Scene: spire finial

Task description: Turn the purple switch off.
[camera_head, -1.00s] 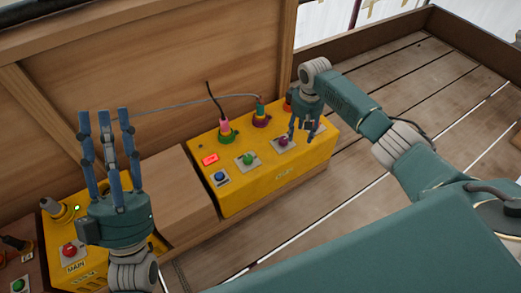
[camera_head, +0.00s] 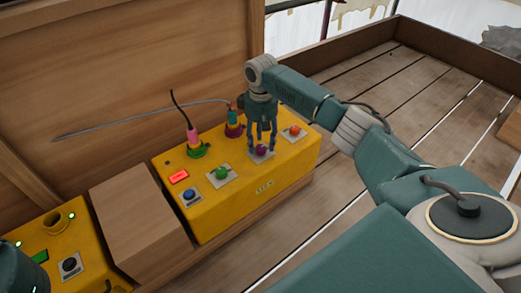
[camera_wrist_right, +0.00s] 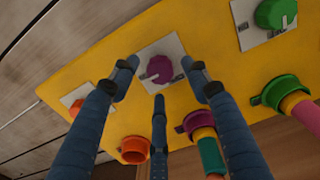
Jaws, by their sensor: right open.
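The purple switch (camera_head: 261,149) is a round knob on a light square plate on top of the larger yellow box (camera_head: 240,195). In the right wrist view the purple knob (camera_wrist_right: 159,68) has a pale pointer mark that points toward the left. My right gripper (camera_head: 262,137) is open, fingers pointing down, just over the purple switch. In the wrist view its blue fingertips are spread around the knob with nothing between them but the knob. Whether any finger touches it I cannot tell. The fingers of my left gripper are not in view.
Planks at right are clear.

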